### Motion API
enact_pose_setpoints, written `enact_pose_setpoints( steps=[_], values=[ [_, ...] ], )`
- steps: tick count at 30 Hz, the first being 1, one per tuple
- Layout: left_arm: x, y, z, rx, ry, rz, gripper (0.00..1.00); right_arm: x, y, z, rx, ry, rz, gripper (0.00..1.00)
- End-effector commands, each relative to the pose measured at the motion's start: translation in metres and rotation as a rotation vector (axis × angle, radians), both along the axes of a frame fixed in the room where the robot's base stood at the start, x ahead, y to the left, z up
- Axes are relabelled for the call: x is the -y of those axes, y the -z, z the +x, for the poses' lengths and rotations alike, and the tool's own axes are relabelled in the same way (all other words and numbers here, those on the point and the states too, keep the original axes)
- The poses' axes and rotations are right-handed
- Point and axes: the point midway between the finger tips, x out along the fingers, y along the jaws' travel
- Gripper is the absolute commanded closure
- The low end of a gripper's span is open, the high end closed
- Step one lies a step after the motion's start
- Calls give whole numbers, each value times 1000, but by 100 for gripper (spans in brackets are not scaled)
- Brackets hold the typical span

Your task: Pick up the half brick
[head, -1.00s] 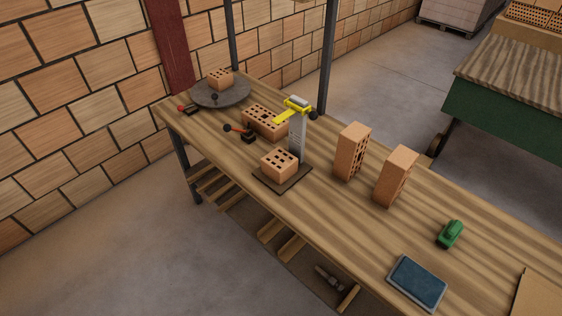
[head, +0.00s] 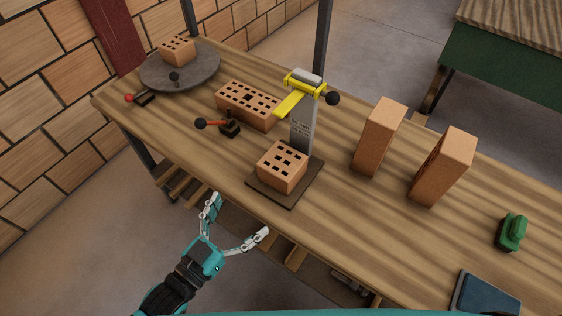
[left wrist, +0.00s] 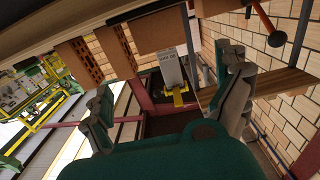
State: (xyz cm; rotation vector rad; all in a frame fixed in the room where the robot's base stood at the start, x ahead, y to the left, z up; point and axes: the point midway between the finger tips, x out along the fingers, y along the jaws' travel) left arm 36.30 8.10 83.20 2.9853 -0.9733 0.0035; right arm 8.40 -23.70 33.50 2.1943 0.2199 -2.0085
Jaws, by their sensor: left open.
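A short half brick (head: 282,166) with holes in its top sits on the dark base plate (head: 290,200) of a height gauge (head: 303,128) with a yellow arm. In the left wrist view a plain brown block (left wrist: 155,32), which looks like this brick, shows in front of the gauge column (left wrist: 172,68). Another short brick (head: 178,50) sits on a round grey turntable (head: 200,72) at the far left end. My left gripper (head: 238,219) is open and empty, off the bench's front edge, to the near left of the plate. My right gripper is not in view.
Two upright bricks (head: 380,138) (head: 443,168) stand right of the gauge. A green object (head: 511,232) and a blue pad (head: 485,294) lie farther right. A dark post (head: 322,45) rises behind.

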Motion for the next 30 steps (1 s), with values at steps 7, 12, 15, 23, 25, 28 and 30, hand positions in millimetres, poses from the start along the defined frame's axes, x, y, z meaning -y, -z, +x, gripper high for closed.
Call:
enact_pose_setpoints(
  steps=[7, 12, 15, 23, 25, 28, 30],
  values=[
    [33, -3, 47, 4, -2, 0, 0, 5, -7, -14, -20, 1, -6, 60],
    [49, -1, 70, 1, -2, 0, 0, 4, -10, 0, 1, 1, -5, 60],
    [54, 0, 76, 0, -2, 1, 0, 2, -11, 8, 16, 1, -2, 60],
    [68, -4, 98, 2, -2, 1, 0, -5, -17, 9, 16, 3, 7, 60],
    [74, -4, 107, 2, -2, 1, 0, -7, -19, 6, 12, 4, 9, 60],
    [81, -3, 117, 1, -2, 1, 0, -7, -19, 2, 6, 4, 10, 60],
    [84, -2, 120, 1, -2, 2, 0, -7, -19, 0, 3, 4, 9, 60]
  ],
)
